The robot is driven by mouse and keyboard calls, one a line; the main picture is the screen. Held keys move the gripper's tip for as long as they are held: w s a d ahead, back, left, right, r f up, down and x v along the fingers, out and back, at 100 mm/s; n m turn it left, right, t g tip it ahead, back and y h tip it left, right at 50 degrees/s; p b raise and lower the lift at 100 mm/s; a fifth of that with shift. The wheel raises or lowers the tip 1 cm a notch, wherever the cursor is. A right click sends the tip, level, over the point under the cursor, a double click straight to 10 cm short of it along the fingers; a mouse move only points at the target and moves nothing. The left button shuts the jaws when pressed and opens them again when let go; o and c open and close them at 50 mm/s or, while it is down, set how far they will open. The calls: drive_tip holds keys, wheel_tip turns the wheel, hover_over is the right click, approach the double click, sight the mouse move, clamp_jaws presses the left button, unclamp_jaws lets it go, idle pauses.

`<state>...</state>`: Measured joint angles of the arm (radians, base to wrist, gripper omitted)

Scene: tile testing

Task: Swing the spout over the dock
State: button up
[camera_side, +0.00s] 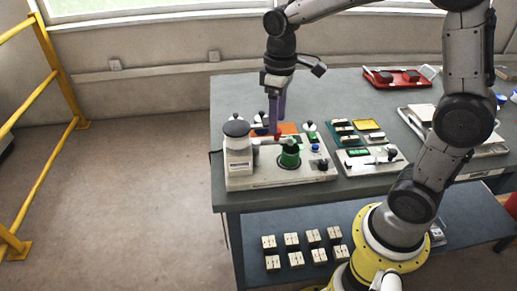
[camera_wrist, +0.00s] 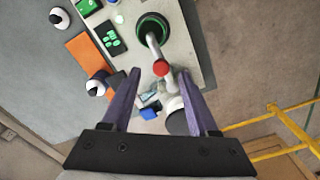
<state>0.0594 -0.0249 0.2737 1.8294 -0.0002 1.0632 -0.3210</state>
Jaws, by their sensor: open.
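The white bench unit (camera_side: 275,178) carries a grey-lidded tank (camera_side: 237,150) and a pale spout (camera_wrist: 152,46) with a red knob (camera_wrist: 160,68). The green round dock (camera_side: 290,158) sits on the unit right of the tank; it shows in the wrist view (camera_wrist: 153,22). In the wrist view the spout's end overlaps the dock's dark opening; I cannot tell its height above it. My gripper (camera_side: 276,131) points down with purple fingers at the red knob (camera_side: 277,136). In the wrist view my gripper (camera_wrist: 159,75) is open, with the knob between its fingertips; contact is not clear.
An orange mat (camera_wrist: 91,60) and black-and-white knobbed pieces (camera_wrist: 96,88) lie beside the unit. Small trays (camera_side: 345,135) and a red tray (camera_side: 397,78) stand farther right. A blue piece (camera_wrist: 149,113) is near the fingers. The table's left back is clear.

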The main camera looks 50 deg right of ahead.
drive_tip(key=shift+r, duration=1.7)
drive_tip(key=s+a+r+m+t, duration=0.1)
drive_tip(key=s+r+t, duration=0.15)
drive_tip(key=s, duration=0.45)
drive_tip(key=s+a+r+t, duration=0.1)
drive_tip(key=s+r+t, duration=0.15)
drive_tip(key=s, duration=0.45)
drive_tip(key=shift+s+f+m+t, duration=0.3)
drive_tip(key=shift+s+f+m, duration=0.7)
drive_tip(key=shift+s+f, duration=0.65)
